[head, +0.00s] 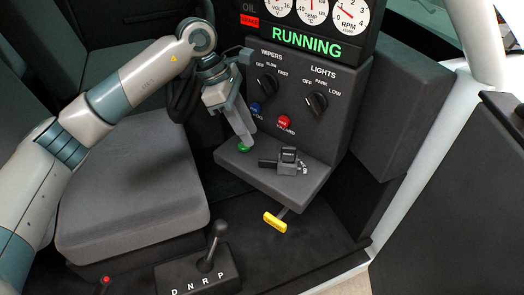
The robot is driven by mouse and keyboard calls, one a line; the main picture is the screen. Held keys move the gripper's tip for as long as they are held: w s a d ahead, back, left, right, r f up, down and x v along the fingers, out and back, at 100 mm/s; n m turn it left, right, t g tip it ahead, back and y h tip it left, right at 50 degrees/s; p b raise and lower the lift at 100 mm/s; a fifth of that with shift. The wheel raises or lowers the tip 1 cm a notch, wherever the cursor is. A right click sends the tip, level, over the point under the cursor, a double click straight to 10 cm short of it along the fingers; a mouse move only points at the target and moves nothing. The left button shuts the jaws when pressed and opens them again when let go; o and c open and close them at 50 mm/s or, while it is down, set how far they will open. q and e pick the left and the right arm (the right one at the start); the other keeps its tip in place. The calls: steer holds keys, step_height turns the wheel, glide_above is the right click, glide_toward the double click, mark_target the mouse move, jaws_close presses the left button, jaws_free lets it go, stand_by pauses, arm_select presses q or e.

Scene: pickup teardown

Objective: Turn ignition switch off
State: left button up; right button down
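A small dark block with a grey body (289,161) sits on the grey shelf (312,181) under the dash panel. It may be the ignition switch, but I cannot read its label or position. A green round button (243,148) is on the shelf to its left. My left gripper (245,138) points down just above the green button, to the left of the block. I cannot tell whether it touches the button. Its fingers overlap in this view, so their gap is hidden. The display (307,43) reads RUNNING in green. My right gripper is not in view.
The panel carries a wipers knob (267,84), a lights knob (316,104), a blue button (256,108) and a red hazard button (284,121). Below are a yellow handle (275,221) and a gear lever (215,243). A grey seat (130,205) lies under my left arm.

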mark_target(264, 159)
arm_select(q)
steer(key=p+x, duration=0.3)
steer(key=x, duration=0.5)
steer(key=shift+d+f, duration=0.1)
steer(key=shift+d, duration=0.05)
steer(key=shift+s+d+f+p, duration=0.1)
steer(key=shift+d+f+p, duration=0.15)
steer(key=shift+f, duration=0.45)
jaws_close()
